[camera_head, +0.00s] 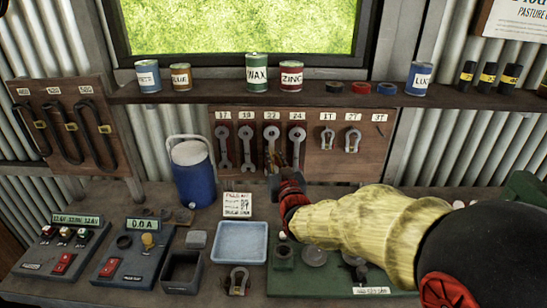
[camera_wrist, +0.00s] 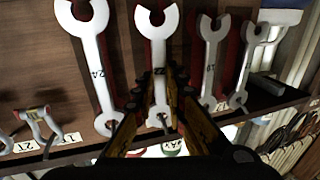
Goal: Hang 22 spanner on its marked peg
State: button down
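The 22 spanner (camera_head: 271,143) is a grey open-ended spanner at the board position labelled 22, between two others. In the wrist view, which is upside down, the 22 spanner (camera_wrist: 158,50) has its ring end at a dark peg (camera_wrist: 165,121) on the board. My gripper (camera_head: 279,172) is at the lower part of this spanner in the head view and hides its jaw end. In the wrist view my gripper (camera_wrist: 161,88) has one finger on each side of the shaft, very close to it. I cannot tell whether they touch it.
The 24 spanner (camera_head: 296,145) and 19 spanner (camera_head: 247,146) hang close on either side, the 17 spanner (camera_head: 223,147) further left. Shackles (camera_head: 352,141) hang at right. A shelf (camera_head: 215,96) with tins runs above. A blue flask (camera_head: 193,181) and a tray (camera_head: 241,241) stand on the bench.

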jog(key=c, duration=1.7)
grip_release()
